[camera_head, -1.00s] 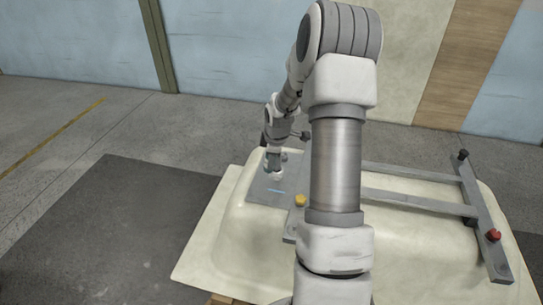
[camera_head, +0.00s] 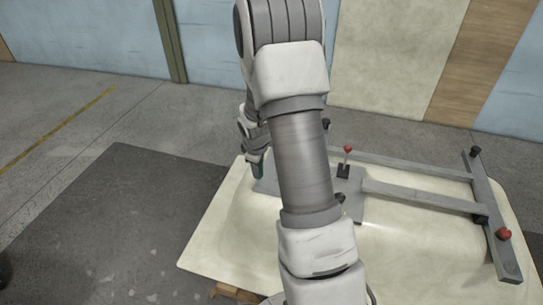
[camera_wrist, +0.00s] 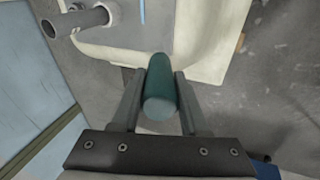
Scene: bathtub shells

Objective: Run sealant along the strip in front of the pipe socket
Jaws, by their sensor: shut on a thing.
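My gripper (camera_wrist: 159,100) is shut on a teal cylinder (camera_wrist: 158,92), probably the sealant tube, in the wrist view. The cylinder's rounded end faces the camera, and I cannot see its nozzle. In the head view my gripper (camera_head: 257,168) is small, with a dark green bit of the cylinder showing, over the left rear edge of the bathtub shell (camera_head: 225,235). A thin blue strip (camera_wrist: 142,11) lies on a grey plate at the top of the wrist view. The grey pipe socket (camera_wrist: 76,20), with a dark open end, is left of it. The cylinder is apart from the strip.
A grey metal frame (camera_head: 420,195) with black and red knobs lies over the shell. A red-topped lever (camera_head: 347,150) stands upright near my arm. A dark mat (camera_head: 110,220) covers the floor on the left, with open floor around it.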

